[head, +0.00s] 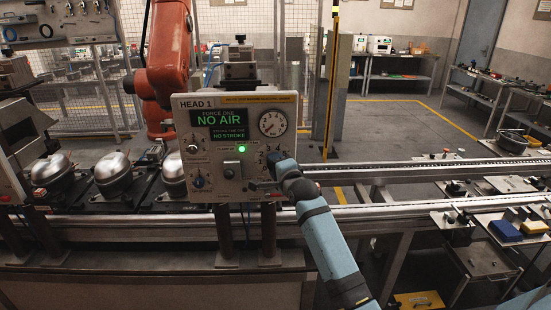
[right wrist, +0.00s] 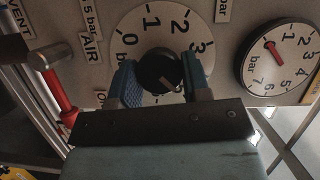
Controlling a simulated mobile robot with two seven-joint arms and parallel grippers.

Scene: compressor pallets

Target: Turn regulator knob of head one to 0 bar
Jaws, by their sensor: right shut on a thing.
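The HEAD 1 panel (head: 240,105) stands in the middle of the head view; its display reads NO AIR and NO STROKE. The black regulator knob (right wrist: 160,72) sits on a white dial (right wrist: 125,55) with numbers 0 to 3 showing. My right gripper (right wrist: 162,85) is shut on the knob, one blue finger on each side. The knob's pale mark shows toward its lower right in the right wrist view, but its exact reading is unclear. In the head view my right gripper (head: 266,182) is at the panel's lower right and partly hides the knob. My left gripper is not in view.
A round pressure gauge (right wrist: 280,62) is beside the knob dial. A red-handled lever (right wrist: 60,88) is on the dial's other side. Silver compressors (head: 113,174) stand left of the panel, and an orange robot arm (head: 168,50) is behind it. Conveyor rails (head: 420,168) extend right.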

